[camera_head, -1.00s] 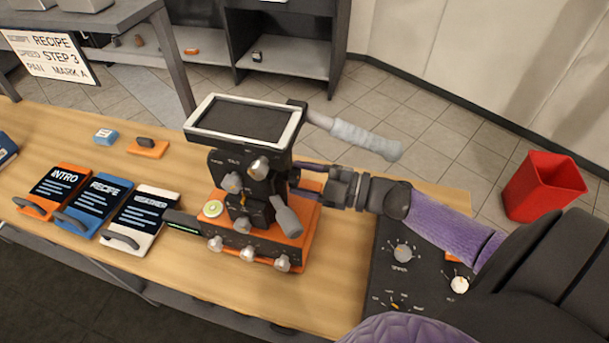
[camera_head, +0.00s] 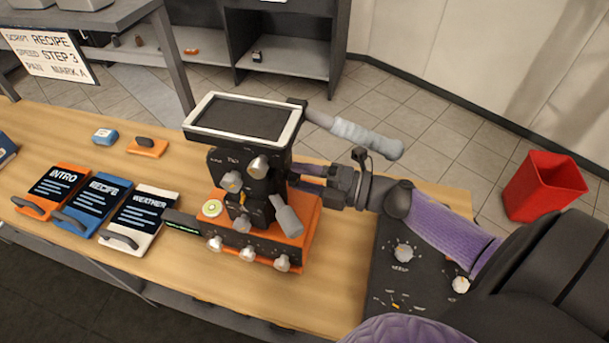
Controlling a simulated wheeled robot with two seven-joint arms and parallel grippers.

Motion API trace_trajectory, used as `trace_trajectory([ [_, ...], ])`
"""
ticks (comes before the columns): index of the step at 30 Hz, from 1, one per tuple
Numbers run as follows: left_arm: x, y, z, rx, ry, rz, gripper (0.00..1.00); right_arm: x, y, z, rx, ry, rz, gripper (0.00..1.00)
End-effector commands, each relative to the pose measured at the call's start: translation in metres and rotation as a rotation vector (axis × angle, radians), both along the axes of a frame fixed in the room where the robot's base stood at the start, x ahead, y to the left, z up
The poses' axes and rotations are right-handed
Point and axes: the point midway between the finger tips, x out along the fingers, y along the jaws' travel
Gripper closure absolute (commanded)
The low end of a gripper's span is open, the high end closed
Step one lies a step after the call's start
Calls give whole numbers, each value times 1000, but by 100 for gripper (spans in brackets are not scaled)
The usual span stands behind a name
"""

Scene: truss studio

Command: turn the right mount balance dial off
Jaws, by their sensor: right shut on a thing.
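The mount (camera_head: 262,185) is a dark camera head on an orange base (camera_head: 300,232), with a white-framed screen (camera_head: 243,118) on top. Several silver knobs show on its front and along the base's front edge. My right gripper (camera_head: 302,179) reaches in from the right and is shut at the mount's right side. What its fingertips hold is hidden behind the mount, so I cannot see the balance dial or its setting. A grey lever (camera_head: 286,217) hangs just below the fingers. My left gripper is out of view.
A grey-wrapped handle (camera_head: 352,135) sticks out above my right gripper. Cards labelled INTRO (camera_head: 60,184), RECIPE (camera_head: 98,199) and WEATHER (camera_head: 144,212) lie on the left of the wooden table. A dark knob panel (camera_head: 410,270) lies under my right arm. A red bin (camera_head: 542,186) stands on the floor.

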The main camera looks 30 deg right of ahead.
Motion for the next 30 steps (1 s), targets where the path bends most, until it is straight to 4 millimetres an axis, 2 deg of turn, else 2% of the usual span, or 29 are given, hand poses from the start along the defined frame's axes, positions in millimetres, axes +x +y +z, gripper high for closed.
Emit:
trace_trajectory([
  [15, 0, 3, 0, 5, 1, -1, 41, -1, 0, -1, -13, -7, 1, 100],
  [16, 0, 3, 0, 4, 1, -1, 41, -1, 0, -1, -13, -7, 1, 41],
  [20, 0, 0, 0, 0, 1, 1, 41, 0, 0, -1, -12, -8, 1, 14],
  [21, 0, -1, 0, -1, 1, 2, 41, 0, 0, -1, -12, -8, 0, 10],
  [30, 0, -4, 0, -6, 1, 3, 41, -3, -2, -1, -12, -8, -1, 10],
])
